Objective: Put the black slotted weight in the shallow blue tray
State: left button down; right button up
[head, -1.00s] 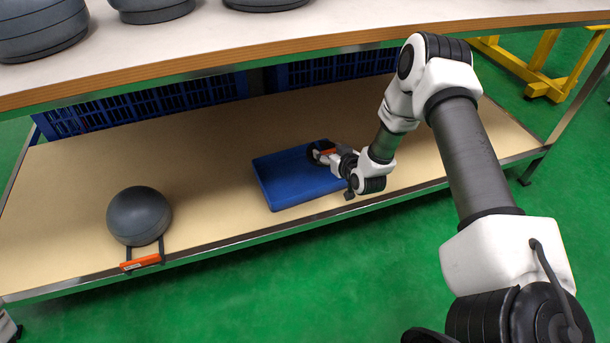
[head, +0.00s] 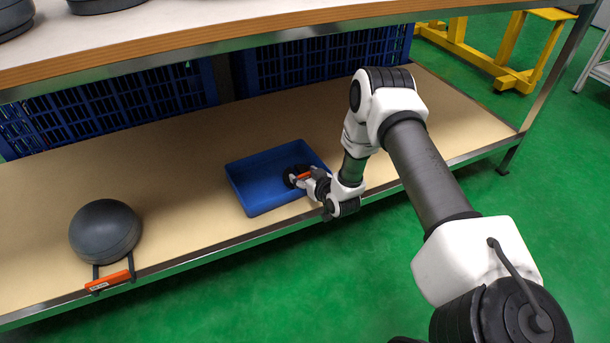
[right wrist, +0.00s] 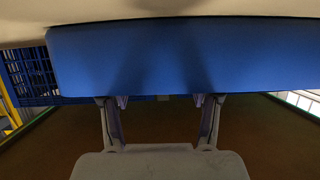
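The shallow blue tray (head: 240,192) lies on the lower shelf near its front edge. The black slotted weight (head: 292,175) is a dark round piece at the tray's right part, at the fingertips of my right gripper (head: 303,178). In the right wrist view the tray's blue wall (right wrist: 170,60) crosses the picture. The right gripper's fingers (right wrist: 160,103) stand apart and pass behind the wall, which hides their tips and the weight. I cannot tell whether they grip it. My left gripper is out of view.
A dark grey dome (head: 105,230) with an orange-marked handle sits at the shelf's left front. The upper shelf board (head: 300,30) overhangs the back. Blue slatted crates (head: 110,105) stand behind. Bare shelf (head: 175,185) lies between dome and tray.

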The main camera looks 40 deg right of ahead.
jog(key=o, duration=0.4)
jog(key=shift+r, duration=0.15)
